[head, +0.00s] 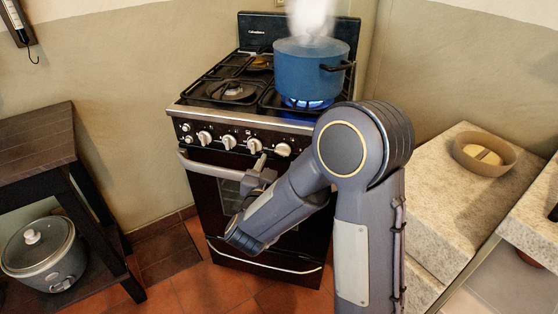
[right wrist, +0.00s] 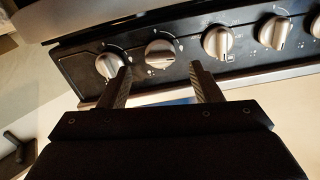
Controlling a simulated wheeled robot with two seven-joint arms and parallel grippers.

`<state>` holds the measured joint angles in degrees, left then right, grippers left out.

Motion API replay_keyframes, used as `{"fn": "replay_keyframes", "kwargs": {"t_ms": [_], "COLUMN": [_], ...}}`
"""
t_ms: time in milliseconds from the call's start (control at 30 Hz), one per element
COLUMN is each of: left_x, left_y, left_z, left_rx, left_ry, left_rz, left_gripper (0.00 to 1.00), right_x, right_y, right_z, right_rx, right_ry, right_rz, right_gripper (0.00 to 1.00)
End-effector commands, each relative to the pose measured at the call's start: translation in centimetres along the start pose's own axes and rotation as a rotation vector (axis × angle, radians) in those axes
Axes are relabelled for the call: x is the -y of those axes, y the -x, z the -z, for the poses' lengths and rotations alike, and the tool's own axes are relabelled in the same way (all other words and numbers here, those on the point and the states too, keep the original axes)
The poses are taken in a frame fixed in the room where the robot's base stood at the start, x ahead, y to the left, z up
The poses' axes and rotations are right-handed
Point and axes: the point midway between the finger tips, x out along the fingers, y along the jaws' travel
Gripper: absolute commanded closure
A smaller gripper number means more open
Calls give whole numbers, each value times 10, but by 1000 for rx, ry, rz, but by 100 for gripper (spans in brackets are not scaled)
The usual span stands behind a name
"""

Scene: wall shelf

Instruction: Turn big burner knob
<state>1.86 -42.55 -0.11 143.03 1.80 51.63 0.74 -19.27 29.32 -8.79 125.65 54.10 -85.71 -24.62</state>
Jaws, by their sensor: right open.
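The stove's front panel carries a row of several pale knobs, among them two on its right half, one knob (head: 253,146) and the rightmost knob (head: 283,149). I cannot tell which one belongs to the big burner. My right gripper (head: 247,170) is in front of the stove, just below the knob row. In the right wrist view its fingers (right wrist: 161,67) are spread and empty, with one knob (right wrist: 160,53) beyond the gap between them. Whether a finger touches the panel is unclear. My left gripper is not in view.
A blue pot (head: 308,72) steams over a lit blue flame at the front right burner. The oven handle (head: 210,168) runs below the knobs. A stone counter (head: 440,195) with a bowl (head: 484,158) stands right; a dark table (head: 35,145) stands left.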

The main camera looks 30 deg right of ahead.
Motion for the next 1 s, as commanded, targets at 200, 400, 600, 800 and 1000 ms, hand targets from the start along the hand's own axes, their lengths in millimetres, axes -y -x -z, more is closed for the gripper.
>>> {"fn": "replay_keyframes", "kwargs": {"t_ms": [200,400,600,800,1000], "left_x": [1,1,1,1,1], "left_y": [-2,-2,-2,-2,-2], "left_z": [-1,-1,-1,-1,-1], "left_rx": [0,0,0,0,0], "left_ry": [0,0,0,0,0], "left_rz": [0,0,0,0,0], "left_gripper": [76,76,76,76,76], "right_x": [0,0,0,0,0], "right_y": [-29,-36,-35,-35,-35], "right_z": [0,0,0,0,0], "right_rx": [0,0,1,1,1], "right_ry": [0,1,0,0,-1], "right_rz": [-1,2,2,2,2], "right_gripper": [42,42,46,72,87]}}
